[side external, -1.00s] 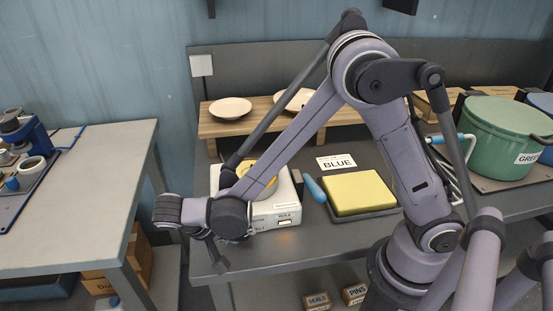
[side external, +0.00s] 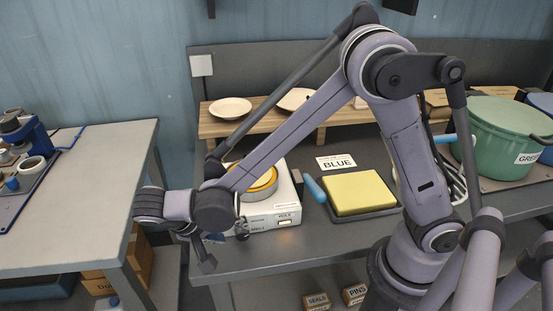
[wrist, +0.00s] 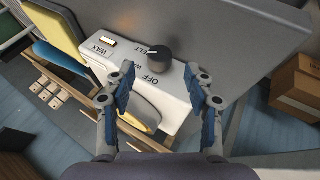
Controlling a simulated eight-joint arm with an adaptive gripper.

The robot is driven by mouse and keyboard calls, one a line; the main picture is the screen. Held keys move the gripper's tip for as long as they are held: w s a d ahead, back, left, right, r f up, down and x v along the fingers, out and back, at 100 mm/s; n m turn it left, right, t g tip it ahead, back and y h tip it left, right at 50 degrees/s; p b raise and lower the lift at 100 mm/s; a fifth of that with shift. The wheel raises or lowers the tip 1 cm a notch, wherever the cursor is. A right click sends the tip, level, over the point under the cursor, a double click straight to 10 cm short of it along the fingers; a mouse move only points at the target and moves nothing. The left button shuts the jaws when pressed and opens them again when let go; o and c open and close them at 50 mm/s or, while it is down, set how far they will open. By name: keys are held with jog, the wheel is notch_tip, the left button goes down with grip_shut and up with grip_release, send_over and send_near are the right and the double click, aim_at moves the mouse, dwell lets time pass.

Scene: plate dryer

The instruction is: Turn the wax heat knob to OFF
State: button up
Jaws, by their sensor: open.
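The wax heat knob (wrist: 159,59) is a round black knob on the front panel of the white wax heater box (wrist: 180,104). Its pale pointer mark seems to face the MELT side, but is small. The word OFF (wrist: 155,85) is printed on the panel. My gripper (wrist: 160,77) is open and empty, one finger to each side in the wrist view. The knob lies between and beyond the fingertips, apart from them. In the side external view the white box (side external: 287,196) stands near the bench front, with my gripper in front of its left end.
A lit indicator (wrist: 108,42) is on the same panel. A yellow block on a dark tray (side external: 358,194) and a blue handle (side external: 315,189) are right of the box. A wooden rack with plates (side external: 230,108) stands behind.

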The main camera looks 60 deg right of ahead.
jog(key=v, duration=0.8)
jog(key=shift+d, duration=0.15)
jog(key=m+t+y, duration=0.1)
jog(key=t+y, duration=0.3)
send_near(242, 232)
jog(key=shift+x, duration=4.95)
jog(key=shift+s, duration=0.1)
grip_shut()
